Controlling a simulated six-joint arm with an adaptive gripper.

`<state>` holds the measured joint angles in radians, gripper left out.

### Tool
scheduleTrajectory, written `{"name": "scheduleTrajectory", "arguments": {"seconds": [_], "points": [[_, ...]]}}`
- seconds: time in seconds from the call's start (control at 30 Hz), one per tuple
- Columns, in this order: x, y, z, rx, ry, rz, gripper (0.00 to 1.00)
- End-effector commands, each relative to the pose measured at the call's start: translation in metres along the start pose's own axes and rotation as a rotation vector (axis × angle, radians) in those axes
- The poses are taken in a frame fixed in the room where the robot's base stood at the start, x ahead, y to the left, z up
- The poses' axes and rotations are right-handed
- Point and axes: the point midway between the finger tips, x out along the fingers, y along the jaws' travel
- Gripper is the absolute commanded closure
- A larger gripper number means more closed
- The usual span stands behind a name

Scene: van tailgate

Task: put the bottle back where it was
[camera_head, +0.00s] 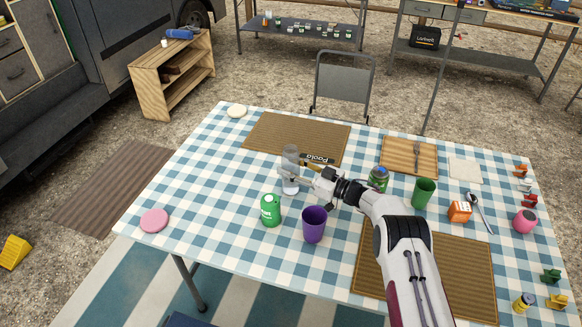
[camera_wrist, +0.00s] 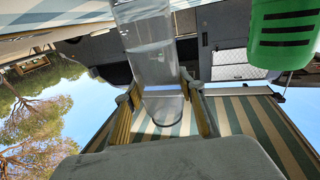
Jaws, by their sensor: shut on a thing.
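A clear, see-through bottle (camera_head: 290,172) stands about upright near the middle of the checked table (camera_head: 200,200), left of my arm. My gripper (camera_head: 303,179) is shut on it from the right side. In the wrist view the clear bottle (camera_wrist: 152,60) lies between the two yellowish fingers of my gripper (camera_wrist: 160,95). I cannot tell whether its base touches the cloth or hangs slightly above it. The gripper hides part of the bottle in the camera_head view.
A green canister (camera_head: 270,210) and a purple cup (camera_head: 314,224) stand close in front of the bottle. A brown mat (camera_head: 290,135) lies behind it. A jar (camera_head: 378,178), green cup (camera_head: 424,192) and orange box (camera_head: 459,211) stand right. Cloth left of the bottle is clear.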

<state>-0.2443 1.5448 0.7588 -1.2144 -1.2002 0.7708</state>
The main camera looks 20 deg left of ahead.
Motion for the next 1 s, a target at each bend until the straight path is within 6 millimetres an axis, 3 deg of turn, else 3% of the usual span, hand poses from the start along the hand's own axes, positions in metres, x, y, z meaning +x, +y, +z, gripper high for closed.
{"name": "scheduleTrajectory", "arguments": {"seconds": [0.3,0.33,0.4,1.0], "points": [[0.0001,0.0001,0.0023,0.000,0.001,0.000,0.91],[0.0000,0.0000,0.0032,0.000,0.000,0.000,0.59],[0.0000,0.0000,0.0030,0.000,0.000,0.000,0.44],[-0.0031,0.0004,0.0002,0.002,-0.001,0.001,0.44]]}}
